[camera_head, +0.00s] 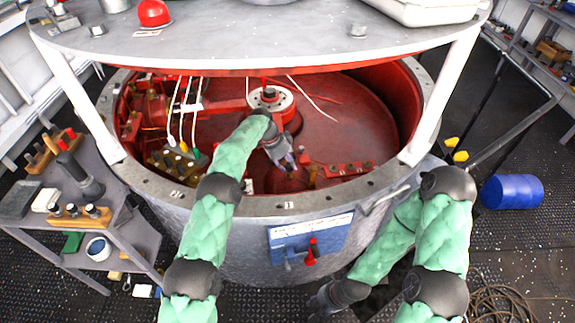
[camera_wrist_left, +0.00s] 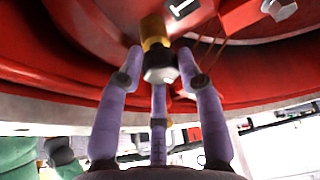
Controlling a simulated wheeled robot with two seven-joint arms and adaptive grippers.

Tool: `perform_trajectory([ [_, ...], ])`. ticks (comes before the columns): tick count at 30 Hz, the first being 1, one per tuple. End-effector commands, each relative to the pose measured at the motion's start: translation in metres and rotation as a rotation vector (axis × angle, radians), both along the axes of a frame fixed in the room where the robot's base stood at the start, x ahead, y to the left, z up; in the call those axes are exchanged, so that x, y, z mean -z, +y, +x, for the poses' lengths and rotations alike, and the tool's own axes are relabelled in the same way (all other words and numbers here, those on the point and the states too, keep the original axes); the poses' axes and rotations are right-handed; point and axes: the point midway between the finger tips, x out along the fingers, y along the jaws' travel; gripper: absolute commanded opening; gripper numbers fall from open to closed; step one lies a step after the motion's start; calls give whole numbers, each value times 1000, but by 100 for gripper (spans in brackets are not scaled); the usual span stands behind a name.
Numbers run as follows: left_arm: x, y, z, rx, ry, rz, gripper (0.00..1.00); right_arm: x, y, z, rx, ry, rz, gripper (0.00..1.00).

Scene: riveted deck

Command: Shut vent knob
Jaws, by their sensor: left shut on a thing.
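My left gripper (camera_head: 283,158) reaches down into the open red vessel (camera_head: 345,125), near its front inner wall. In the left wrist view my left gripper's fingers (camera_wrist_left: 160,72) are closed around a small dark and pale knob (camera_wrist_left: 160,62) on a brass stem (camera_wrist_left: 154,31). I take this to be the vent knob; the head view does not show it clearly, as the hand covers that spot. My right gripper (camera_head: 326,298) hangs low outside the vessel, at its front right, and is small and dark; its fingers cannot be made out.
A round grey tabletop (camera_head: 270,45) on white posts stands over the vessel. White cables and a brass terminal block (camera_head: 170,163) are left of my left arm. A blue panel with a red handle (camera_head: 311,250) is on the front wall. A tool cart (camera_head: 125,235) stands left, a blue drum (camera_head: 512,191) right.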

Motion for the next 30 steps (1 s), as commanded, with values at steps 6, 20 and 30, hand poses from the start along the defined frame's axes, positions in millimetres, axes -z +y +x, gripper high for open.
perform_trajectory([
  [6, -5, 1, 4, 17, -14, -2, 4, 0, 0, 0, 0, 0, 0, 40],
  [20, -5, 0, 4, 18, -13, -3, 58, 0, 0, 0, 0, 0, 0, 40],
  [30, -4, 1, 2, 20, -5, -1, 58, 0, 0, 0, 0, 0, 0, 40],
])
